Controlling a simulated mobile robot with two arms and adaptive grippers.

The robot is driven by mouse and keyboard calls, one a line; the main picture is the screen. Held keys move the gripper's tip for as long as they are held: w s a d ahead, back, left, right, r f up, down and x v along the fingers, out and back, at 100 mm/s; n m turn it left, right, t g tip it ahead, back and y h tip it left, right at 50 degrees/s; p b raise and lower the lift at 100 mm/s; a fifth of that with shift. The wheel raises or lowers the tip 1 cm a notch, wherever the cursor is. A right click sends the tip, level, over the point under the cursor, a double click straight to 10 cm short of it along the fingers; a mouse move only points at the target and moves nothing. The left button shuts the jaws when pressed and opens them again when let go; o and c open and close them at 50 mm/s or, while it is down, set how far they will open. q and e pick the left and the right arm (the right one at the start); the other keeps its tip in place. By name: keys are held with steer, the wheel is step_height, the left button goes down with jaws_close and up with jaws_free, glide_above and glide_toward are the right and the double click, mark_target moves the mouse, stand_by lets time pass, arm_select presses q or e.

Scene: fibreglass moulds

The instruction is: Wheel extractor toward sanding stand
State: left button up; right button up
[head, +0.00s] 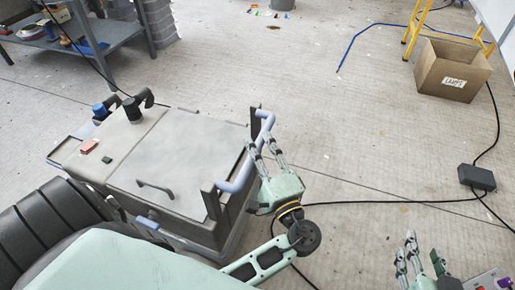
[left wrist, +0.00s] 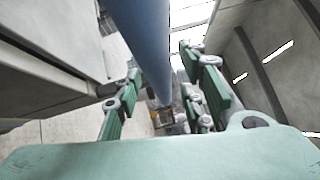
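The extractor (head: 178,160) is a low grey wheeled cart with a flat lid, a red button and dark hose fittings at its far left end. Its blue handle bar (head: 238,182) runs along its right end. My left gripper (head: 264,142) is at this bar with its fingers pointing away from me. In the left wrist view the bar (left wrist: 142,35) passes between the spread fingers, with gaps visible on both sides. My right gripper (head: 421,246) is at the lower right, fingers apart, empty and away from the cart. I cannot identify the sanding stand for sure.
A grey metal workbench (head: 95,38) stands at the upper left. A cardboard box (head: 452,70) sits beside yellow ladder legs (head: 412,30). A black cable (head: 390,202) crosses the floor to a dark box (head: 477,178). The floor between the cart and cardboard box is mostly clear.

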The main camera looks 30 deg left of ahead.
arm_select(q)
steer(key=shift+w+a, duration=0.15)
steer(key=shift+a, duration=0.1)
jaws_close()
stand_by(0.5)
